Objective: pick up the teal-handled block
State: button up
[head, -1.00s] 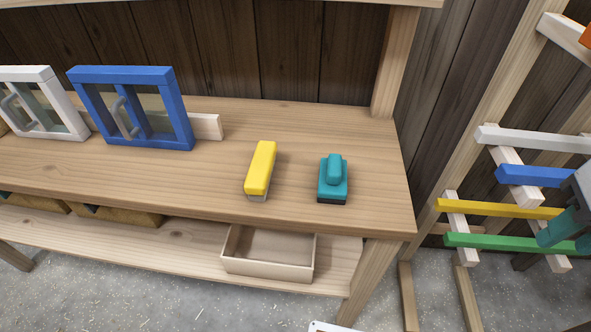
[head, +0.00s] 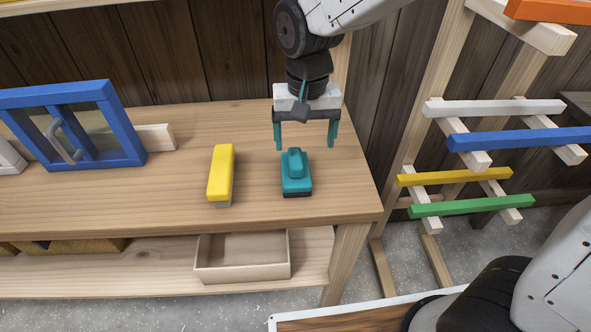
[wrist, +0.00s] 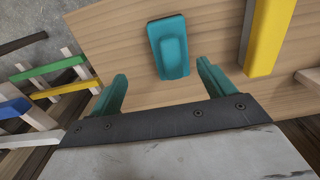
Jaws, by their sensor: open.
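The teal-handled block (head: 296,175) stands on the wooden bench top near its right end. It has a teal body, a raised teal handle and a dark base. My gripper (head: 306,143) is open and empty, pointing down above the bench, just behind and above the block. In the wrist view the teal block (wrist: 169,47) lies ahead of the gap between my two teal fingers (wrist: 162,88), apart from both. The bench top hides nothing of the handle.
A blue framed window (head: 75,125) stands farther left. An open wooden box (head: 243,271) sits on the lower shelf. A rack with coloured bars (head: 470,207) is at the right.

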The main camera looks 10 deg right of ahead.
aim_at(295, 156)
jog(key=shift+w+a+f, duration=0.25)
jog(key=shift+a+f, duration=0.6)
jog(key=shift+f, duration=0.05)
jog(key=f, duration=0.7)
jog(key=shift+w+f, duration=0.15)
jog(key=shift+w, duration=0.15)
jog(key=c, duration=1.2)
